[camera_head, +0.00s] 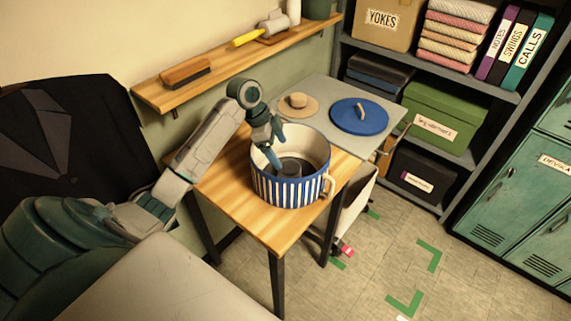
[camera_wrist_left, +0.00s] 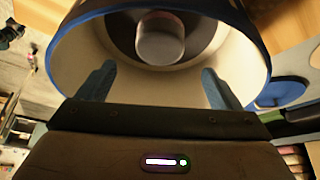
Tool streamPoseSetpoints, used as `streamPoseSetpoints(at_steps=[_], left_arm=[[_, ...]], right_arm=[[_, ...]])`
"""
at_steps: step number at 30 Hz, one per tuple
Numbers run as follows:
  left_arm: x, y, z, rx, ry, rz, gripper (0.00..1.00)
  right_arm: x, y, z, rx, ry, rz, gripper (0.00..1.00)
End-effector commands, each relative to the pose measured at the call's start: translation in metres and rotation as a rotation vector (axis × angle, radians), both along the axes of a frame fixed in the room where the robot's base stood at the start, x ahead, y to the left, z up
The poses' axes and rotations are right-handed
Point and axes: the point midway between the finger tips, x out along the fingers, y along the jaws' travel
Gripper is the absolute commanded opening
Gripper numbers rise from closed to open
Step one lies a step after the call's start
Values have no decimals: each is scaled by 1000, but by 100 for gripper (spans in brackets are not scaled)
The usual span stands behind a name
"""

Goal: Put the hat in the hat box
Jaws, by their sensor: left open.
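The hat box (camera_head: 283,188), round with blue and white stripes, stands open on the wooden table. A dark grey hat (camera_head: 292,167) lies inside it, crown up; it also shows in the left wrist view (camera_wrist_left: 160,38). My left gripper (camera_head: 271,156) is open and empty at the box's left side, fingers pointing down into its mouth. In the left wrist view its fingertips (camera_wrist_left: 159,80) are apart, short of the hat's crown. The blue lid (camera_head: 360,117) lies on the grey surface behind. A tan hat (camera_head: 298,105) lies left of the lid. My right gripper is not in view.
The wooden table (camera_head: 272,226) has bare room in front of the box. A wall shelf (camera_head: 213,78) holds a brush (camera_head: 185,72) above and behind my left arm. Shelving with a green box (camera_head: 443,118) and lockers (camera_head: 520,190) stand right. Floor there is open.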

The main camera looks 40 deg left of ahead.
Motion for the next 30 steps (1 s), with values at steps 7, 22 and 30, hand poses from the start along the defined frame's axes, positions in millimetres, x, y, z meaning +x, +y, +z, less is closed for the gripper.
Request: streamPoseSetpoints(at_steps=[7, 22, 30], left_arm=[[-6, 12, 28, 1, 0, 0, 86], [-7, 13, 33, -1, 1, 1, 86], [-7, 13, 33, -1, 1, 1, 86]], right_arm=[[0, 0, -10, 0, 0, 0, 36], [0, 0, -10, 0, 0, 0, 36], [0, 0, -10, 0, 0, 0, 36]])
